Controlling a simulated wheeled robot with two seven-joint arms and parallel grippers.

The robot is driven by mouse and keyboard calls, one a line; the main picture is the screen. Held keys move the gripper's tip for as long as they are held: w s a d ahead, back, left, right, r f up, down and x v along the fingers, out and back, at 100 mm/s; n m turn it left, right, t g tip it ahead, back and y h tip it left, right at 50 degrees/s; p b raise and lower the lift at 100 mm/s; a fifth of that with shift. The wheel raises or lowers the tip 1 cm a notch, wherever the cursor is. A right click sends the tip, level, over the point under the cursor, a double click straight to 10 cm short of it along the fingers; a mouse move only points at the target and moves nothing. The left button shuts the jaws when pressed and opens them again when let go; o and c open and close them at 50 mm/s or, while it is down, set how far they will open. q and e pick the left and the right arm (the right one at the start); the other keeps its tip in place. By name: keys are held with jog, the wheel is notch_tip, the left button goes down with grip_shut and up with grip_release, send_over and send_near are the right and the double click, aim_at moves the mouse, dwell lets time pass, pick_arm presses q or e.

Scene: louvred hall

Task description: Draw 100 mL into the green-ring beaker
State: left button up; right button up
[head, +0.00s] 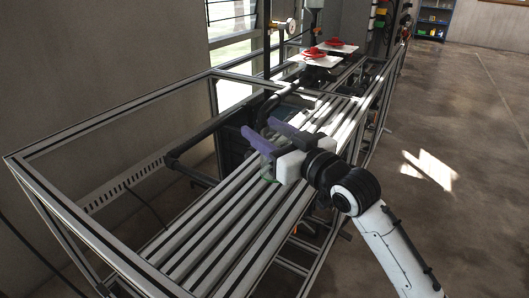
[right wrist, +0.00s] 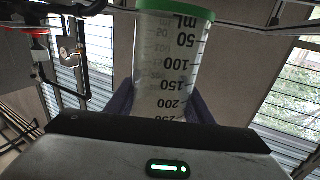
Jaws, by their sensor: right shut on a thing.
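The green-ring beaker (right wrist: 172,65) is clear, with dark mL marks. Its green ring (right wrist: 175,9) is at the top of the right wrist view, and the printed numbers grow toward my gripper. My right gripper (head: 268,138) has purple fingers and is shut on the beaker. In the head view the beaker (head: 268,172) shows faintly, mostly hidden by the gripper, above the slatted frame top. I see no clear liquid level in it. A round gauge and a red-and-black fitting (right wrist: 38,35) with piping are at the left of the right wrist view. My left gripper is not in view.
The long metal frame bench (head: 195,243) has pale slats with dark gaps. A dark pipe (head: 202,133) rises beside it. Farther back are a gauge (head: 291,26) on a post and red items on white boards (head: 318,60). Open floor (head: 465,190) lies right.

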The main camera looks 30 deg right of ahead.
jog(key=shift+f+b, duration=0.3)
jog(key=shift+f, duration=2.1)
jog(key=o, duration=1)
jog(key=shift+o, duration=0.2)
jog(key=shift+r, duration=0.1)
